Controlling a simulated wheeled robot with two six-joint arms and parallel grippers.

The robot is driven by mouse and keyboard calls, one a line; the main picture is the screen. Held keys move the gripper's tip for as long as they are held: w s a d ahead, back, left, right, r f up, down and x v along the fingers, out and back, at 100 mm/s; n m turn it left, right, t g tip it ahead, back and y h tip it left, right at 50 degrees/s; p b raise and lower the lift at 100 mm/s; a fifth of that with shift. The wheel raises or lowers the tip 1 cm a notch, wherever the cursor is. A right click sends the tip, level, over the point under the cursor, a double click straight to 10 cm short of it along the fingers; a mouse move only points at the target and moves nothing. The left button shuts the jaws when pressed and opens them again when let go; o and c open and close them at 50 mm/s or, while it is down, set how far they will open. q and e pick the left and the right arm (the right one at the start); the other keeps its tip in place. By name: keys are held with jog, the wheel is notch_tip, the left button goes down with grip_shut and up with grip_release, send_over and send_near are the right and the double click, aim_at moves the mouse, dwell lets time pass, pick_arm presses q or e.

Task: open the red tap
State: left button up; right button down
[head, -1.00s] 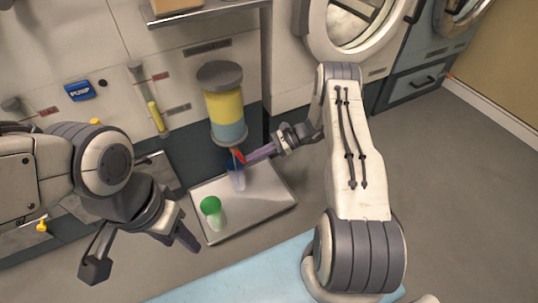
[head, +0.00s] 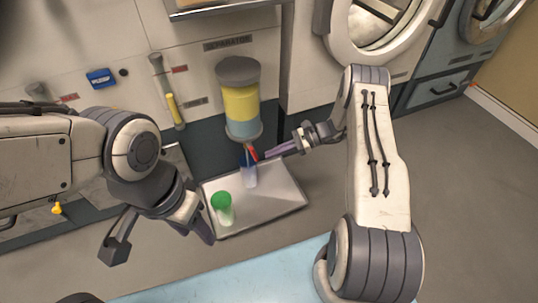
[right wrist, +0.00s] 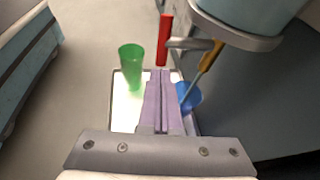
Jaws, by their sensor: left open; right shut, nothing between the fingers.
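The red tap handle (head: 253,153) is under the separator (head: 240,100), a clear vessel with a yellow layer above a pale blue one. In the right wrist view the handle (right wrist: 165,40) is a red bar beside a grey pipe (right wrist: 188,43). My right gripper (head: 268,154) is shut and empty, its purple fingertips (right wrist: 160,75) close to the handle; I cannot tell whether they touch it. A blue cup (head: 249,174) stands below the tap, partly hidden by the fingers in the right wrist view (right wrist: 190,97). My left gripper (head: 160,241) is open and empty at the left.
A green cup (head: 222,209) stands on the metal tray (head: 285,195) near its left front. A round-doored machine (head: 378,30) is at the back right. A shelf (head: 225,8) juts out above the separator. The grey floor at right is clear.

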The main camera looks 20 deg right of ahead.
jog(key=f+p+v, duration=0.1)
jog(key=p+v, duration=0.2)
jog(key=v, duration=0.8)
jog(key=s+a+r+n+g+h+p, duration=0.1)
jog(key=s+a+r+n+g+h, duration=0.4)
jog(key=a+r, duration=0.55)
jog(key=s+a+r+n+g+h+p, duration=0.1)
jog(key=s+a+r+n+h+p, duration=0.15)
jog(key=a+r+n, duration=0.65)
jog(key=s+a+r+n+t+h+p, duration=0.1)
jog(key=s+a+r+n+t+h, duration=0.2)
jog(key=s, duration=0.4)
jog(key=s+a+r+n, duration=0.1)
jog(key=s+r+n, duration=0.2)
jog(key=s+n, duration=0.35)
jog(key=s+a+r+n+t+h+p, duration=0.15)
jog(key=s+r, duration=0.25)
jog(key=s, duration=0.5)
notch_tip(320, 180, up, 37)
jog(key=p, duration=3.7)
jog(key=shift+w+r+n+h, duration=0.25)
jog(key=shift+w+n+h, duration=0.05)
